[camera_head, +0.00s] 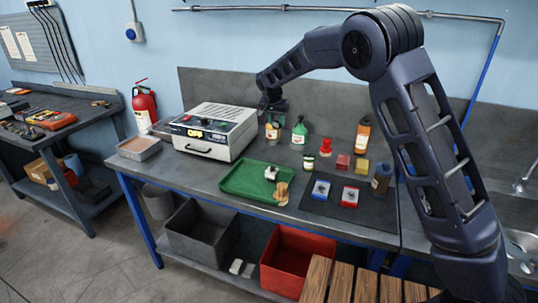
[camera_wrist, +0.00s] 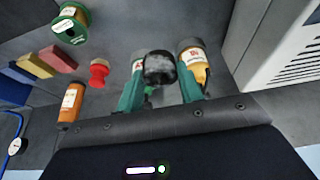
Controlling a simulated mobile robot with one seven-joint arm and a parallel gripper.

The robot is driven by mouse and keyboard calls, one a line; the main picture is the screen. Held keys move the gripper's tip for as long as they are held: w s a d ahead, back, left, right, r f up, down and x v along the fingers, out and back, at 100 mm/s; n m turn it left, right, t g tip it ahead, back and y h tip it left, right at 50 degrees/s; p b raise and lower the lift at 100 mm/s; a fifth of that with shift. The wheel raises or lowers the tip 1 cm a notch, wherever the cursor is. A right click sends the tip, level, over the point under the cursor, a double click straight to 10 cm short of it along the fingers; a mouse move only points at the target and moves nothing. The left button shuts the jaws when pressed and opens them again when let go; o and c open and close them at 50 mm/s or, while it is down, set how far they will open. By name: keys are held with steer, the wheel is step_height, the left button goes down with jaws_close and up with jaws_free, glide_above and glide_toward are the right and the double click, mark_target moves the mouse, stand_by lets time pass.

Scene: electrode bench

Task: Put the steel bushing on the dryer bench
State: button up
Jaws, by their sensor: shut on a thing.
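My gripper (camera_wrist: 162,72) is shut on a small round grey-and-black piece (camera_wrist: 160,68), which looks like the steel bushing. Its teal fingers stand on either side of the piece in the wrist view. In the head view my gripper (camera_head: 272,106) hangs over the back of the middle bench, just right of the white dryer box (camera_head: 205,130) marked OFF; the held piece cannot be made out there. The middle bench (camera_head: 225,205) carries the dryer box. Which bench is named the dryer bench is not labelled.
A green tray (camera_head: 240,182) with small items lies in front. A grey tray (camera_head: 139,148) sits left. The left bench (camera_head: 50,133) is cluttered. Bare bench top shows between dryer box and green tray.

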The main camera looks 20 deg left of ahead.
step_height(320, 180, down, 16)
stand_by(0.6)
steer(key=o, duration=1.1)
steer(key=shift+f, duration=0.15)
